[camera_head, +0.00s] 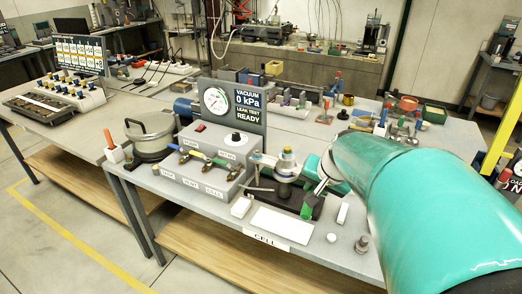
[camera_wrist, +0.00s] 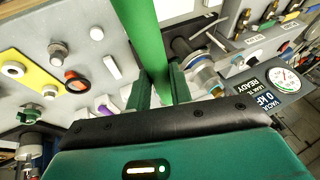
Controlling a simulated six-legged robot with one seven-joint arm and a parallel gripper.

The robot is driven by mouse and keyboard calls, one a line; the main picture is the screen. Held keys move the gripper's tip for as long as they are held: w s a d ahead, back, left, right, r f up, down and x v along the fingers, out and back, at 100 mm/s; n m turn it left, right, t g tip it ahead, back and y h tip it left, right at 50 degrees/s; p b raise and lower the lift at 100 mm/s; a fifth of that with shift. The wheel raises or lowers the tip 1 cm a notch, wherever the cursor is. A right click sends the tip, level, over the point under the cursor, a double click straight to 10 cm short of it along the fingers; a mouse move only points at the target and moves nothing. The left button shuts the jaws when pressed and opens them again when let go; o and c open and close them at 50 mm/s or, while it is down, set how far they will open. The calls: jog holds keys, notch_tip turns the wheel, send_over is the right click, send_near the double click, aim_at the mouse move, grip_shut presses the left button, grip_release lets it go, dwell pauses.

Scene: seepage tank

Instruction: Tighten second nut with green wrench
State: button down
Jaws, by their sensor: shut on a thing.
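The green wrench (camera_wrist: 147,40) is in my gripper (camera_wrist: 160,92), its green shaft running up out of the top of the wrist view. In the head view a small green piece of it (camera_head: 309,206) shows below my gripper (camera_head: 322,184), just right of the test cell. The cell (camera_head: 286,166) is a metal and clear fixture on a black base, and it also shows in the wrist view (camera_wrist: 205,75), right of the fingers. The wrench's working end is out of the wrist view. I cannot make out the individual nuts or whether the wrench touches one.
A grey valve box (camera_head: 203,168) and the vacuum gauge panel (camera_head: 236,106) stand left of the cell. A white plate (camera_head: 270,221) lies in front. A small white block (camera_head: 343,212) and a metal bolt (camera_head: 362,244) stand near the bench's front edge.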

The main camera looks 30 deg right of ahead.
jog(key=shift+r, duration=0.5)
dwell(0.6)
jog(key=shift+r, duration=1.9)
